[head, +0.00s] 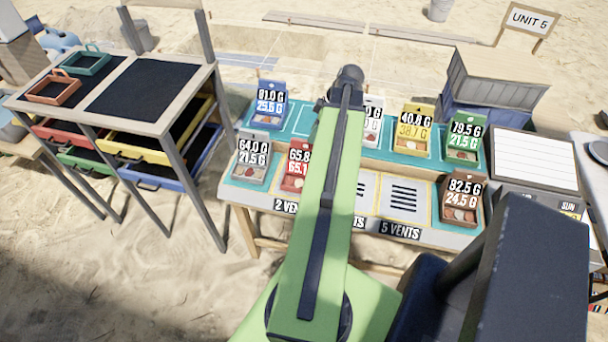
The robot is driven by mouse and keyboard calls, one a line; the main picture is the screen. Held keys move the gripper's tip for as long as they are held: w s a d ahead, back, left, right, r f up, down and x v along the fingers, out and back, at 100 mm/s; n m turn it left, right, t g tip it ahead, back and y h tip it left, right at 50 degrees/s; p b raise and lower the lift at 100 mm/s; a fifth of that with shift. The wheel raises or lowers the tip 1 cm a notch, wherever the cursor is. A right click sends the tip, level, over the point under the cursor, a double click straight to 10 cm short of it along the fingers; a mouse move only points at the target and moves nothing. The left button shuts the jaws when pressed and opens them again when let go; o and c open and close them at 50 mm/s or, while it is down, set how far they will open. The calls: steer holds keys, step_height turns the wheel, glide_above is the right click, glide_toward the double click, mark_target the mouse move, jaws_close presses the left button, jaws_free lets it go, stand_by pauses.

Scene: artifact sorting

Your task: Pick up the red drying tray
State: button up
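A red tray (58,131) sits in the left bay of the drying rack (190,90) on the left, in the upper slot. Its red front faces me and its inside is dark. A green tray (85,161) is in the slot below it. A small orange-red tray with a handle (53,92) stands on the rack's top, beside a teal one (87,63). My green arm stretches up the middle of the view, well to the right of the rack. My gripper is not visible.
A yellow tray (142,151) and a blue tray (160,181) fill the rack's right bay. A table (340,230) with several labelled coloured boxes stands in the middle, partly behind my arm. Open sand lies in front of the rack.

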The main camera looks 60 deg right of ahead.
mark_target(306, 142)
steer(key=shift+w+f, duration=0.2)
steer(key=shift+f, duration=0.4)
steer(key=shift+r, duration=0.1)
steer(key=b+x, duration=0.5)
steer(key=shift+w+a, duration=0.15)
steer(key=shift+a, duration=0.15)
steer(key=shift+r+p, duration=0.1)
steer(key=shift+p, duration=0.2)
steer(key=shift+f+b, duration=0.3)
jaws_close()
stand_by(0.7)
